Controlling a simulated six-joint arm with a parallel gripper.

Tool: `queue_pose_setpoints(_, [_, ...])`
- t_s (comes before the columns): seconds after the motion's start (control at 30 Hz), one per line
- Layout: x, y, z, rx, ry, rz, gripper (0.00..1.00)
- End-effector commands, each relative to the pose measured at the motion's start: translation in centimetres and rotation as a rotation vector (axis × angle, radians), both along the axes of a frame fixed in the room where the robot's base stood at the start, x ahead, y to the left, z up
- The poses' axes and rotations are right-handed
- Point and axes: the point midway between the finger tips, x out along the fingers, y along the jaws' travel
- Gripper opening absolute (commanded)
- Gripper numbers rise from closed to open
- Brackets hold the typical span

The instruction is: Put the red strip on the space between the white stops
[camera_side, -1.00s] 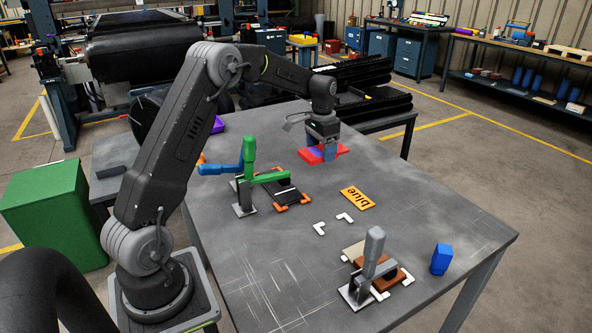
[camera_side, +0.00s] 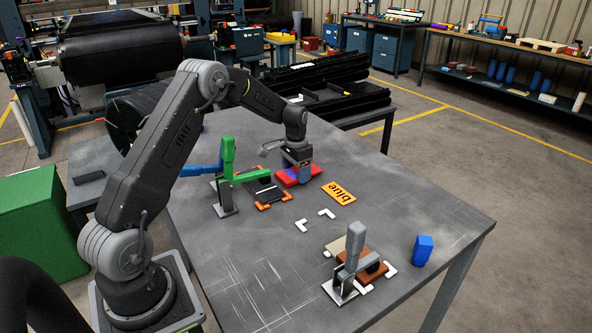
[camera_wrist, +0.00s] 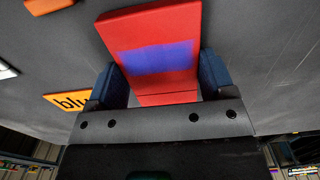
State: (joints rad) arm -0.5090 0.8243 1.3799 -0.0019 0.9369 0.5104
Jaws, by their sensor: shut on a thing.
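The red strip (camera_side: 285,179), a flat piece with a blue-purple patch, is in my gripper (camera_side: 298,174), beyond the orange-cornered fixture. In the wrist view the red strip (camera_wrist: 165,20) lies between the two blue fingers of my gripper (camera_wrist: 162,82), which are shut on its edges. I cannot tell whether it touches the table. Two L-shaped white stops, one (camera_side: 301,225) and another (camera_side: 326,213), lie on the table nearer the camera, with bare table around them. More white stops (camera_side: 390,270) edge a brown block (camera_side: 372,272) and tan piece (camera_side: 337,246) under a grey clamp (camera_side: 351,262).
A green clamp (camera_side: 228,160) stands left of my gripper by a black piece (camera_side: 262,190) with orange corners (camera_side: 272,205). An orange plate reading "blue" (camera_side: 338,194) lies right of the strip. A blue block (camera_side: 423,250) stands at the right. The front-left table is clear.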

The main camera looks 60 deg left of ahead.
Motion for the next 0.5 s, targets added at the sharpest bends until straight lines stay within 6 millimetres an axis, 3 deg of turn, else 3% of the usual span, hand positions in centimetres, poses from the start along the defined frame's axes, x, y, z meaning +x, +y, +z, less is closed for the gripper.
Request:
queue_pose_setpoints(0.27, [0.02, 0.01, -0.24, 0.000, 0.000, 0.000, 0.45])
queue_pose_setpoints(0.3, [0.01, 0.00, -0.21, 0.000, 0.000, 0.000, 0.80])
queue_pose_setpoints(0.5, [0.01, 0.00, -0.20, 0.000, 0.000, 0.000, 0.99])
